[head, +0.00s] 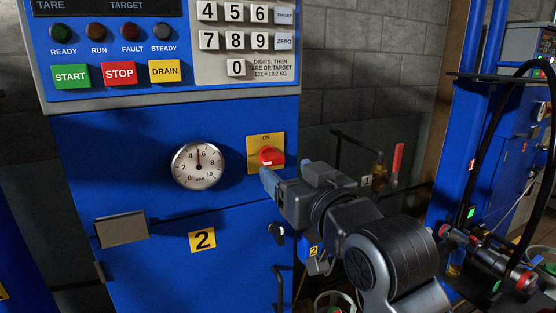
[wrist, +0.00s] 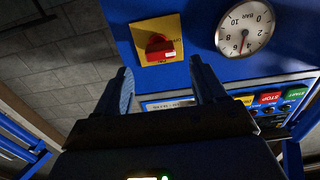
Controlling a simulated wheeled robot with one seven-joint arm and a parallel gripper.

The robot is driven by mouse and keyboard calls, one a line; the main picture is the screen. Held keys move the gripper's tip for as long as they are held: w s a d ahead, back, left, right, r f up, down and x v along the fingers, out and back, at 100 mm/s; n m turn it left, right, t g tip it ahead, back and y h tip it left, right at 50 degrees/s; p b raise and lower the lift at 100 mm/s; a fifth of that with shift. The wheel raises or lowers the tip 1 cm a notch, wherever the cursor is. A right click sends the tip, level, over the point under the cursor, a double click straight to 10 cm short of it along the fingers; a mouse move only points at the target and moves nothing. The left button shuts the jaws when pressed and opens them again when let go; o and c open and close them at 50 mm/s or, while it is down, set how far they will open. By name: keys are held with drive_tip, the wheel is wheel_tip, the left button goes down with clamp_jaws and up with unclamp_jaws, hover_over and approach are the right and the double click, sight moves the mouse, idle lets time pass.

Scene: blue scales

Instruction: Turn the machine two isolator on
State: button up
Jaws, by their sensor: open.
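The isolator is a red rotary knob (head: 268,156) on a yellow plate (head: 252,143) with "ON" printed at its top. It sits on the blue front of the machine marked 2 (head: 202,240), right of the round dial. Its red handle looks nearly sideways in the head view, not clearly pointing up at ON; its exact angle is hard to tell. My gripper (head: 272,180) is just below and in front of the knob. In the wrist view, which is upside down, the knob (wrist: 160,47) lies beyond my open, empty fingers (wrist: 161,70), apart from them.
A pressure dial (head: 198,166) is left of the isolator. Above is a panel with START (head: 71,77), STOP and DRAIN buttons and a keypad (head: 236,40). A pipe with a red-handled valve (head: 397,160) is right of the machine. A blue frame with hoses stands farther right.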

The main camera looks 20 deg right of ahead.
sight(275, 162)
drive_tip(key=w, duration=0.6)
drive_tip(key=shift+p, duration=0.3)
drive_tip(key=c, duration=1.1)
